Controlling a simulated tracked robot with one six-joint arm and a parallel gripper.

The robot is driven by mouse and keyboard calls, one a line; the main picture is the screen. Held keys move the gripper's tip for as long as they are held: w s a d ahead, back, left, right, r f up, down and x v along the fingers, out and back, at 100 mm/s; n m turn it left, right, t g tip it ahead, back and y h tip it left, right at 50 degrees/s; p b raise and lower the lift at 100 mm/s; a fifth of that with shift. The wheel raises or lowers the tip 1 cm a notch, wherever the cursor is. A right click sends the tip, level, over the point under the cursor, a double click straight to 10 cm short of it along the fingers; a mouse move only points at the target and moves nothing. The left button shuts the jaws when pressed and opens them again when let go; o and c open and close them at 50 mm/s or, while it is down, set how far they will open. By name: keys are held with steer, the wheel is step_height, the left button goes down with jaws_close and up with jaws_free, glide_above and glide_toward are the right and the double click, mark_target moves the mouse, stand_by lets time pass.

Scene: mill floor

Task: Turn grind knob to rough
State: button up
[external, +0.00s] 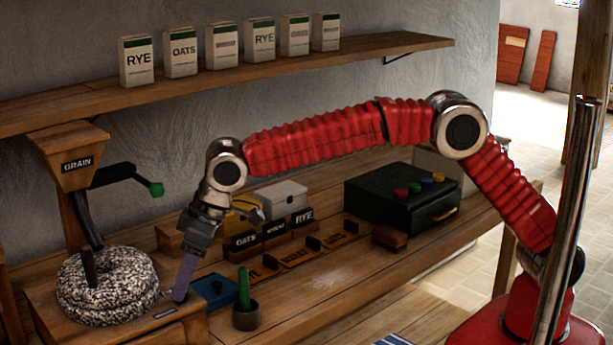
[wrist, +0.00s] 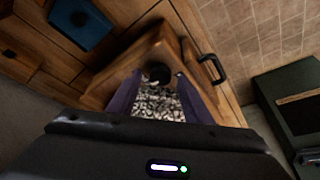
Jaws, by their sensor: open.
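The wooden grain mill stands at the left of the external view, with its "GRAIN" hopper (external: 76,163) above a speckled round millstone (external: 108,288) on a wooden base (external: 50,320). My gripper (external: 181,296) points down at the base's right end, beside a small dark label (external: 165,313) too small to read. In the wrist view my gripper (wrist: 160,76) is open, with purple fingers apart. A dark round thing (wrist: 157,72), perhaps the grind knob, shows between the fingertips; I cannot tell whether they touch it. The speckled stone (wrist: 160,103) shows behind it. In the external view no knob is clearly visible.
A blue box (external: 213,290) and a dark pot (external: 246,318) with a green object stand close right of my gripper. A green-handled crank (external: 156,188) juts from the mill. Labelled bins and a dark green chest (external: 390,205) stand farther along the bench.

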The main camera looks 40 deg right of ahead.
steer(key=shift+w+a+f, duration=0.15)
steer(key=shift+f, duration=0.35)
steer(key=shift+c, duration=0.7)
steer(key=c, duration=0.9)
